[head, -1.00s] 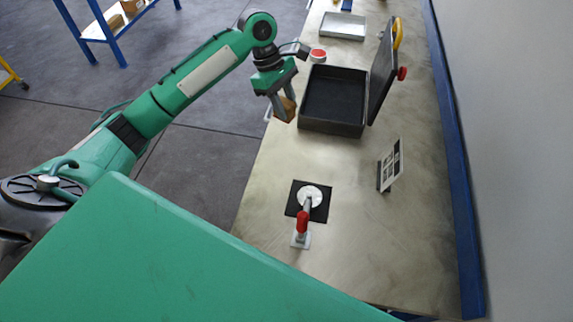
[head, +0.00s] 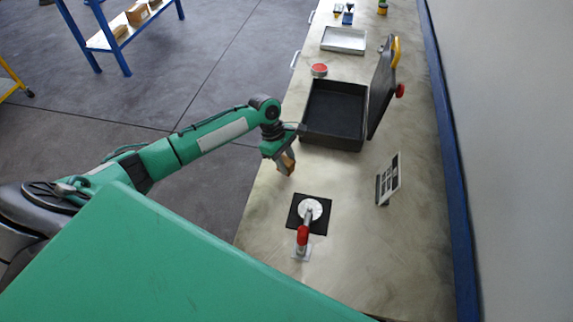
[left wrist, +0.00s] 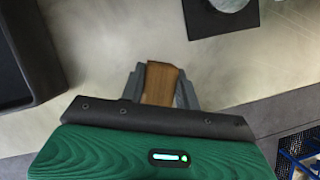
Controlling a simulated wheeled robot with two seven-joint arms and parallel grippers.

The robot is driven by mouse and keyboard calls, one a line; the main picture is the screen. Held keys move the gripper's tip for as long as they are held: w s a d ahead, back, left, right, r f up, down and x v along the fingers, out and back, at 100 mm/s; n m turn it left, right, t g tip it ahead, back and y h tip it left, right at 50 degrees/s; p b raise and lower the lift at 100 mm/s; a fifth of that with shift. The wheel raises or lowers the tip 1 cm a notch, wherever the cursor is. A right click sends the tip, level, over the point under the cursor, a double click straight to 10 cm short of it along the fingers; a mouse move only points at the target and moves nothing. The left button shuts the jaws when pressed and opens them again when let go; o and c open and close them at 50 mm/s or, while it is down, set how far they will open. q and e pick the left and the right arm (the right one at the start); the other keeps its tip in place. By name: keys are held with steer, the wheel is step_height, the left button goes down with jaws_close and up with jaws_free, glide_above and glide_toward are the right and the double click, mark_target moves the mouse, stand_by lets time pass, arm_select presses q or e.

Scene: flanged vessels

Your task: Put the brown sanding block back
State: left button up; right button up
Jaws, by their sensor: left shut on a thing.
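The brown sanding block (head: 287,161) is between the fingers of my left gripper (head: 284,166), which is shut on it. In the head view they are over the left side of the workbench, in front of the open black case (head: 334,112). In the left wrist view the block (left wrist: 161,84) shows between the two grey fingertips (left wrist: 161,90), with bench surface beyond it. I cannot tell how high the block is above the bench. My right gripper is not in view.
A black square pad with a white disc (head: 310,209) and a red-handled clamp (head: 302,236) lies nearer. A small upright sign (head: 388,181) stands to the right. A red-topped round tin (head: 319,70) and a metal tray (head: 344,40) are farther back. Bench surface (head: 345,170) between case and pad is clear.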

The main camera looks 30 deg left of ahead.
arm_select(q)
steer(key=shift+f, duration=1.2)
steer(key=shift+f, duration=0.1)
steer(key=o, duration=0.9)
steer(key=shift+c, duration=0.2)
steer(key=shift+o, duration=0.8)
steer(key=b+v, duration=0.2)
steer(key=v, duration=1)
